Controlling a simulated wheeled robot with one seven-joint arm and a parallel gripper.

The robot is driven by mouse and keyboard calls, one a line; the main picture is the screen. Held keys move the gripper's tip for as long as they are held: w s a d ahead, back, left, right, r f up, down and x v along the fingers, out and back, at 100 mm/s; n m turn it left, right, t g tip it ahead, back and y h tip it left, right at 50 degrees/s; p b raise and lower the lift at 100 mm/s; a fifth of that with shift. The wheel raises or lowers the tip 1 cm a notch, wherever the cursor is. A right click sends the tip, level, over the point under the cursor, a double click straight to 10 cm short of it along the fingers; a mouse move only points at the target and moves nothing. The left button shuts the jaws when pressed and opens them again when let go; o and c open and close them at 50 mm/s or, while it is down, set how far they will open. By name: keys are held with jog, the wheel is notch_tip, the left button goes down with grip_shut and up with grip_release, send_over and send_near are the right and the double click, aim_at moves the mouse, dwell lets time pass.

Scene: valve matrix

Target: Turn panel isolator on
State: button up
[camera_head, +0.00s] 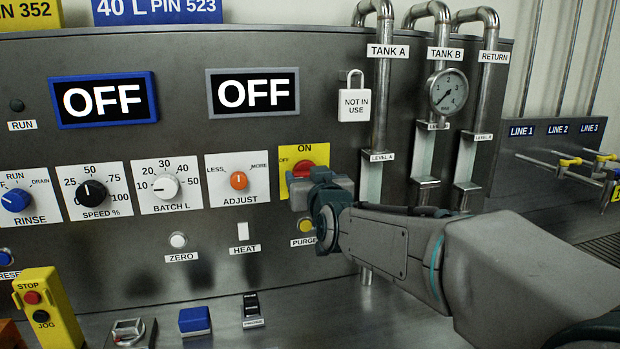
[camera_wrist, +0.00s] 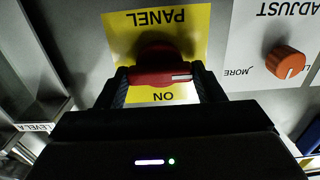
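The panel isolator is a red rotary knob (camera_head: 303,167) on a yellow plate (camera_head: 290,156), with ON at the top and OFF at the left. In the wrist view, which is upside down, the red knob (camera_wrist: 160,65) lies between my fingers. Its white mark points right there, toward the OFF side. My gripper (camera_head: 318,188) is at the plate and covers its lower right part; it also shows in the wrist view (camera_wrist: 160,85). One finger is at each end of the knob's bar, with no clear gap.
The orange ADJUST knob (camera_head: 239,180) is left of the plate. The yellow PURGE button (camera_head: 306,226) sits just below my gripper. The TANK A pipe (camera_head: 382,100) rises close on the right. Two displays above, blue-framed (camera_head: 103,99) and grey-framed (camera_head: 253,94), read OFF.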

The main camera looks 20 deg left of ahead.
jog(key=shift+f+m+b, duration=0.1)
jog(key=shift+m+b, duration=0.2)
jog(key=shift+b, duration=0.1)
jog(key=m+b, duration=1)
jog(key=m, duration=0.7)
jog(key=shift+f, duration=0.1)
jog(key=shift+m, duration=0.3)
jog(key=o, duration=1)
